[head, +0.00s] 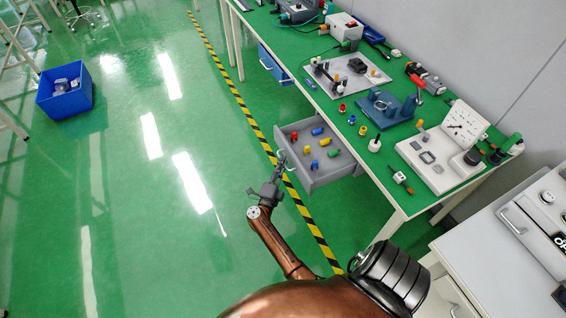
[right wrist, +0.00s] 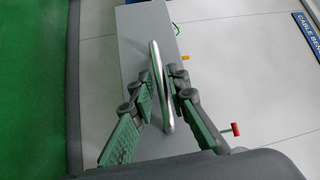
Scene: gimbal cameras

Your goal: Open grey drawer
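The grey drawer (head: 326,174) stands pulled out from under the green-topped workbench, and its inside shows. Several small red, yellow, blue and green parts lie in it. My right gripper (head: 281,160) is at the drawer's front, at its curved metal handle (head: 290,166). In the right wrist view, the handle (right wrist: 160,90) passes between the two green-padded fingers (right wrist: 162,92), which sit close on both sides of it. The grey drawer front (right wrist: 135,55) is just beyond them. My left gripper is not in view.
The workbench top (head: 330,100) carries tools and devices. A blue drawer (head: 272,63) hangs farther along it. A blue bin (head: 65,100) stands on the floor at the left. A grey cabinet (head: 490,270) is at the lower right. The green floor beside the striped line is clear.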

